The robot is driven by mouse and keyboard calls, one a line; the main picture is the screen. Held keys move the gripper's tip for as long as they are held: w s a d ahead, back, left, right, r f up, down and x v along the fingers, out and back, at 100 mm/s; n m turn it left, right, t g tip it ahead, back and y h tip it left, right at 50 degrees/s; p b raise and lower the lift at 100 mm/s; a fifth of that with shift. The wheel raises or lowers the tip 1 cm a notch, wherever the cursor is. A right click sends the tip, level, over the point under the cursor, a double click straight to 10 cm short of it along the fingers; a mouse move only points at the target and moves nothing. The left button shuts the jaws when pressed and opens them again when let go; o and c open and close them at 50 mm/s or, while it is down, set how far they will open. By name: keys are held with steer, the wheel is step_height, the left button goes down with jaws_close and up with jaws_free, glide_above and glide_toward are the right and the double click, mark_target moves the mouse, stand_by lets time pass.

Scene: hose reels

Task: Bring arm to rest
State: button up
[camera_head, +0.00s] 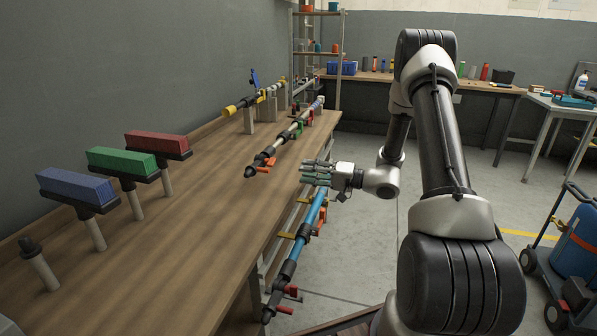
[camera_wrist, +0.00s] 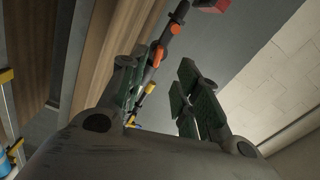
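My gripper (camera_head: 306,172) is at the middle of the head view, past the bench's right edge, with its fingers pointing left. In the head view it overlaps the upper end of a blue pipe (camera_head: 304,228); I cannot tell the distance between them. In the wrist view my gripper (camera_wrist: 160,95) has its green-padded fingers apart, with nothing seen held between them. A dark pipe with orange fittings (camera_wrist: 172,28) shows beyond the fingers. My arm reaches up and bends back down to the gripper.
The wooden bench (camera_head: 190,230) carries blue (camera_head: 75,186), green (camera_head: 121,161) and red (camera_head: 156,143) blocks on posts. A pipe with orange and green handles (camera_head: 285,137) runs along it. A shelf rack (camera_head: 339,60) and back table (camera_head: 430,82) stand behind. A cart (camera_head: 575,250) is at right. Floor between is open.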

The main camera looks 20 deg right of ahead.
steer(key=shift+d, duration=0.1)
stand_by(0.4)
steer(key=s+a+f+m+g, duration=0.1)
steer(key=s+f+m+g, duration=0.3)
steer(key=s, duration=0.3)
steer(key=s+r+n+g+h, duration=0.15)
steer(key=s+g+h, duration=0.4)
steer(key=s, duration=0.85)
steer(key=s+d+r+n+g+h, duration=0.3)
steer(key=s+d+r+h, duration=0.35)
steer(key=s+r, duration=0.35)
steer(key=s+r+n+t+h, duration=0.2)
steer(key=s+r+n+t, duration=0.2)
steer(key=r, duration=0.7)
steer(key=shift+r+t+h, duration=0.3)
steer(key=shift+t, duration=0.85)
